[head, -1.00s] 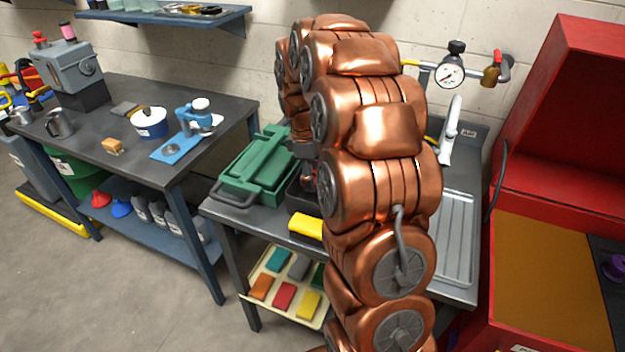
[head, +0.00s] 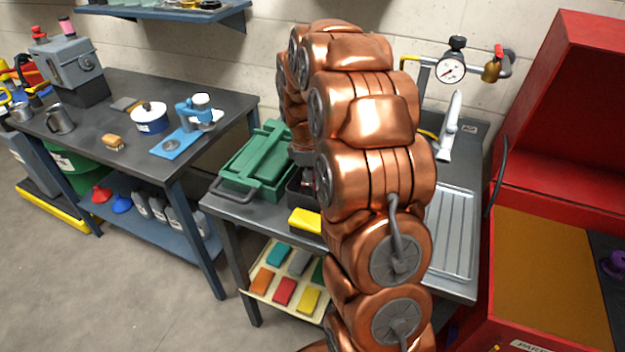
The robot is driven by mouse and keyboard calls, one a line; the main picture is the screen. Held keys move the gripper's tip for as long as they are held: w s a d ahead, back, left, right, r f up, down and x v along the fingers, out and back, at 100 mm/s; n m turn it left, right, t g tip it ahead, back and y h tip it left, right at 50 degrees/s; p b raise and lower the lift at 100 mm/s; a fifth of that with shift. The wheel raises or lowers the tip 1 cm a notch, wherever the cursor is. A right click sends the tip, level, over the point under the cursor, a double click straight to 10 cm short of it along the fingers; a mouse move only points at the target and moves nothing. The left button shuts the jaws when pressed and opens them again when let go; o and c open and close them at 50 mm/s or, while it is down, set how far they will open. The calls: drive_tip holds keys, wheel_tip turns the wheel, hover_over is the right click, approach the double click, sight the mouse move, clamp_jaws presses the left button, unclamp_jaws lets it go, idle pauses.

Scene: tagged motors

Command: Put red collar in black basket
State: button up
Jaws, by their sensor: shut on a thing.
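My gripper (head: 306,178) shows only in part, left of my copper arm, low over the black basket (head: 296,203). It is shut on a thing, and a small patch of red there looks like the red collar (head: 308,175). Most of the collar and the fingertips are hidden, and I cannot tell whether the collar touches the basket. The basket stands on the grey table between a green toolbox and my arm, and my arm covers its right part.
The green toolbox (head: 257,162) is close on the left of the basket. A yellow block (head: 304,222) lies in front of it. A sink with a drainboard (head: 450,240) is to the right, beside a red cabinet (head: 545,140). Coloured blocks fill a lower tray (head: 318,318).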

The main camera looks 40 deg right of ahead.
drive_tip(key=o, duration=1.4)
drive_tip(key=shift+o, duration=0.2)
drive_tip(key=shift+r+p, duration=0.45)
drive_tip(key=shift+r, duration=0.25)
wheel_tip(320, 180, up, 12)
drive_tip(key=w+b, duration=0.1)
drive_tip(key=b, duration=0.2)
drive_tip(key=shift+a, duration=0.45)
drive_tip(key=shift+a+f, duration=0.1)
